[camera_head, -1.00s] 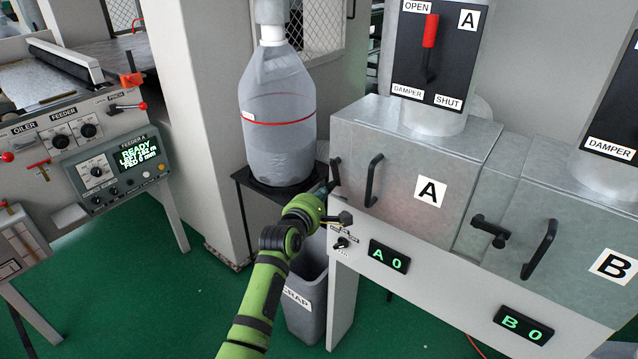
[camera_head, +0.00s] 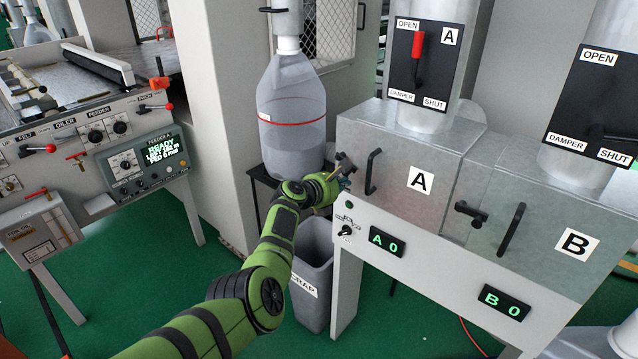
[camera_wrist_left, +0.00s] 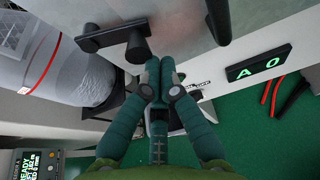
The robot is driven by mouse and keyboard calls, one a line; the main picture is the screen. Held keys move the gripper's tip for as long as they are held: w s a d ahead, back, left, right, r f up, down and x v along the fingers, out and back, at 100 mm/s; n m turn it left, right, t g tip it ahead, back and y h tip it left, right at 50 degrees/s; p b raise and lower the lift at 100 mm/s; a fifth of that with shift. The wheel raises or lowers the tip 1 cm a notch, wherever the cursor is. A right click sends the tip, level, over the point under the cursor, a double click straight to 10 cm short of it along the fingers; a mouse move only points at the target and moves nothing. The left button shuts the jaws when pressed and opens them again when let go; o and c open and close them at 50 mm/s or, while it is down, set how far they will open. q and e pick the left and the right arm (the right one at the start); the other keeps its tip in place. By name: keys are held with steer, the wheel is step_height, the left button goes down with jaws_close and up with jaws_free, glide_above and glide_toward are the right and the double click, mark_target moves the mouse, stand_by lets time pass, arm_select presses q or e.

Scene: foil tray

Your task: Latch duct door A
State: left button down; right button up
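Duct door A (camera_head: 400,166) is a grey metal door with a white A label and a black upright handle (camera_head: 372,172); it looks closed. Its dark latch (camera_head: 345,160) is at the door's left edge. In the left wrist view the latch lever (camera_wrist_left: 112,36) lies crosswise to the door handle (camera_wrist_left: 218,20), with a round knob on it. My left gripper (camera_head: 342,175) is just below the latch; in the left wrist view its teal fingers (camera_wrist_left: 159,76) are together, with nothing seen between them. The fingertips are close to the knob; I cannot tell if they touch. My right gripper is not in view.
A large plastic bottle (camera_head: 290,115) stands on a black stand left of the door. A scrap bin (camera_head: 312,275) is below my left arm. Door B (camera_head: 550,232) with its latch (camera_head: 470,213) is at right. A feeder console (camera_head: 145,165) is at left.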

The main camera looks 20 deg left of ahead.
arm_select(q)
steer(key=r+n+p, duration=0.1)
steer(key=n+h+p, duration=0.1)
steer(key=shift+w+d+r+n, duration=0.1)
steer(key=shift+d+r+n, duration=0.2)
steer(key=shift+r, duration=0.1)
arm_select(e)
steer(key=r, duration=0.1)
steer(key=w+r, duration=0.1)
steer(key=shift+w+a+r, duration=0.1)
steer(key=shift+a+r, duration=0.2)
arm_select(q)
steer(key=shift+g, duration=0.3)
steer(key=shift+f, duration=0.1)
